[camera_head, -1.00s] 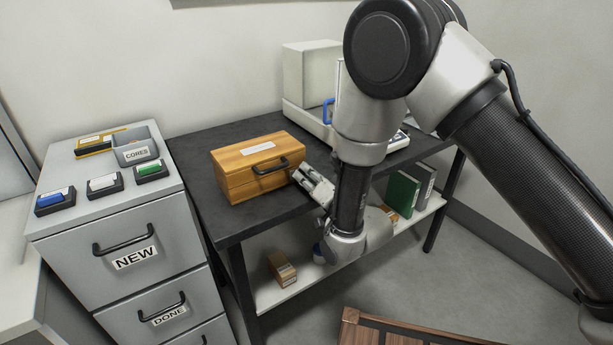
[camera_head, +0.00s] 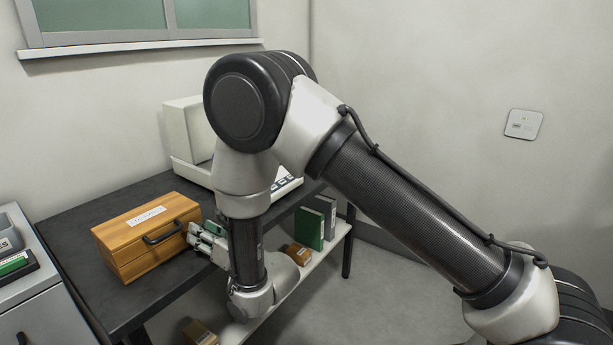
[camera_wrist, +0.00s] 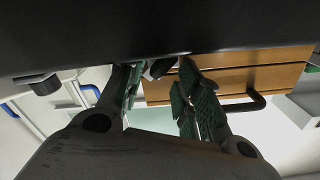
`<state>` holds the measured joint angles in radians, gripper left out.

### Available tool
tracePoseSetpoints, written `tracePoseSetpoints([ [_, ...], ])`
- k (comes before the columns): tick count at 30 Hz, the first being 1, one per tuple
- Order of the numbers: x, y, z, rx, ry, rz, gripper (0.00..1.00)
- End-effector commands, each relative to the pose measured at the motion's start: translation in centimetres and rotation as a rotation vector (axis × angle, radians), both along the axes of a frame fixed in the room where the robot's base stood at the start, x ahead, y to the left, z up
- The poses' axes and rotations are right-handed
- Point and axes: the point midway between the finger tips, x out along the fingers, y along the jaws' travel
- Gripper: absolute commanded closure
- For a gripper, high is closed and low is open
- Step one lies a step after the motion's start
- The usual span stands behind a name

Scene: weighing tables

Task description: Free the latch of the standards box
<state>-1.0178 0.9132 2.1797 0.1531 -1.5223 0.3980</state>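The standards box (camera_head: 125,238), a wooden box with a white label on its lid and a black front handle (camera_head: 163,234), stands shut on the dark table. My gripper (camera_head: 197,232) is beside the box's right front corner, low over the table's front edge. In the wrist view the scene is upside down, and the box (camera_wrist: 225,82) shows beyond the right finger. My gripper's two green-padded fingers (camera_wrist: 158,90) are apart there. A small dark grey piece (camera_wrist: 158,69) shows between them by the box's end; I cannot tell whether it is the latch or whether the fingers touch it.
A pale balance (camera_head: 187,145) stands behind on the dark table (camera_head: 85,220). The shelf below (camera_head: 312,268) holds a green binder (camera_head: 309,228), a grey one and small boxes. A grey cabinet (camera_head: 45,290) stands at the left. Bare table lies in front of the box.

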Motion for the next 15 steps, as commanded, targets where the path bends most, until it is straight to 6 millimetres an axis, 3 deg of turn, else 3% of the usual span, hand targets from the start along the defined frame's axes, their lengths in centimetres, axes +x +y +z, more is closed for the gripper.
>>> tracePoseSetpoints([
  [7, -0.4, 0.3, 0.1, -0.255, -0.3, 0.0, 0.66],
  [15, -4.3, -4.2, 0.0, -0.268, -0.309, 0.002, 0.66],
])
